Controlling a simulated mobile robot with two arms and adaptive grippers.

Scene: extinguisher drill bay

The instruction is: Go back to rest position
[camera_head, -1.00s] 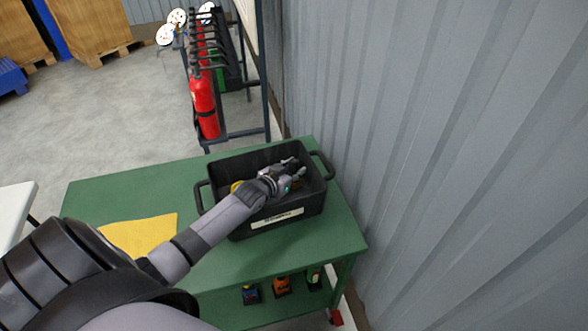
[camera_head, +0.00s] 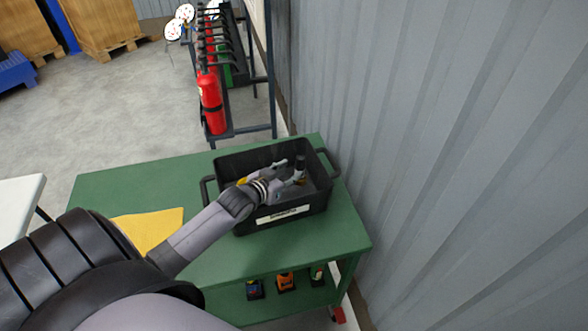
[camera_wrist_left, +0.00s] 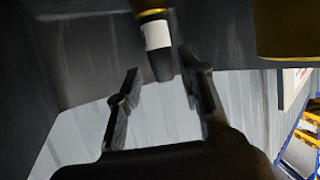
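My left gripper (camera_head: 290,173) is over the black bin (camera_head: 262,224), its fingers spread. In the left wrist view the two fingers of my left gripper (camera_wrist_left: 165,84) stand apart with nothing clamped between them. A dark cylinder with a white label (camera_wrist_left: 158,35) and a gold band is just beyond the fingertips. A dark upright piece (camera_head: 300,163), likely the same cylinder, shows at the fingertips in the head view. A yellow item (camera_head: 242,181) in the bin is partly hidden by my wrist; a yellow-gold shape (camera_wrist_left: 285,28) shows in the wrist view. My right gripper is not in view.
The bin stands on a green table (camera_head: 140,182) with a yellow cloth (camera_head: 150,229). Several small items sit on its lower shelf. A corrugated grey wall (camera_head: 440,150) is close on the right. A rack with a red extinguisher (camera_head: 211,103) stands behind. A white tabletop (camera_head: 18,205) is at left.

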